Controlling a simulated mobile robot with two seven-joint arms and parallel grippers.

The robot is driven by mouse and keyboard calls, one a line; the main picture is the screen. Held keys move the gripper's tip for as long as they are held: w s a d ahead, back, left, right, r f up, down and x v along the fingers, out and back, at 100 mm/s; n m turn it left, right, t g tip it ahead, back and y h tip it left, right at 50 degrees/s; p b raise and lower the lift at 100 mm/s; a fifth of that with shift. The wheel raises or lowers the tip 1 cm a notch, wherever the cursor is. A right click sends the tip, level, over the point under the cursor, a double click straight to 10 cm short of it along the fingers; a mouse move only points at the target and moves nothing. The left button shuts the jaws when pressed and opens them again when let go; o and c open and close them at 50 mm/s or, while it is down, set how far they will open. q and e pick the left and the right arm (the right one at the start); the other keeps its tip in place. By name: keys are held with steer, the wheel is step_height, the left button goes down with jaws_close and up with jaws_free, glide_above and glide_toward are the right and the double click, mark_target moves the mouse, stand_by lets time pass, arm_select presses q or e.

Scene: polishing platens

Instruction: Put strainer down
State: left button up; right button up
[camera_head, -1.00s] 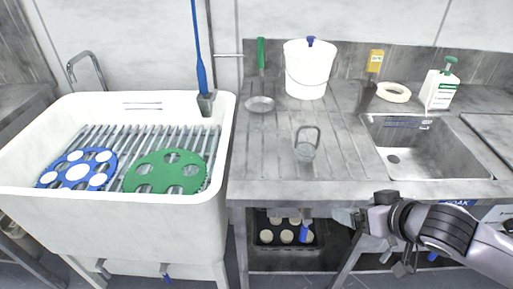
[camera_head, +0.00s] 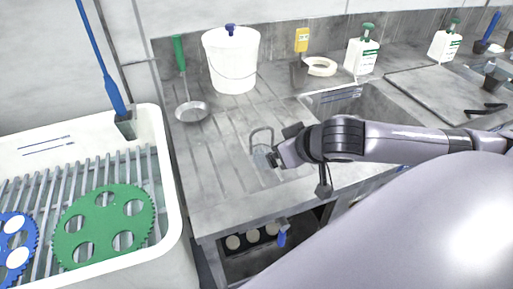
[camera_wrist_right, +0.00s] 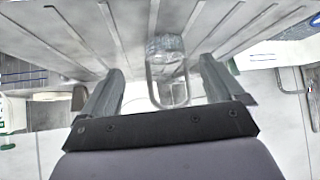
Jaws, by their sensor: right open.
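The strainer, a small grey mesh cup with a wire loop handle (camera_head: 262,139), is on the grooved steel drainboard (camera_head: 222,165). It also shows in the right wrist view (camera_wrist_right: 165,46), with its loop lying between my fingers. My right gripper (camera_wrist_right: 160,76) is open, one finger on each side of the loop, with gaps visible on both sides. In the head view my right gripper (camera_head: 274,156) is right beside the strainer and partly covers it. My left gripper is not in view.
A green-handled pan (camera_head: 192,111) and a white bucket (camera_head: 232,62) stand behind. A sink (camera_head: 372,104), a white ring (camera_head: 320,66) and a white bottle (camera_head: 361,56) are right. A white basin (camera_head: 172,205) with a green disc (camera_head: 134,198) is left.

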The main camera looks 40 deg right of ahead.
mark_target(259, 151)
steer(key=shift+a+x, duration=0.2)
steer(key=shift+x, duration=1.3)
steer(key=shift+a+x, duration=0.15)
steer(key=shift+x, duration=1.35)
steer(key=shift+w+r, duration=0.2)
steer(key=c, duration=1.2)
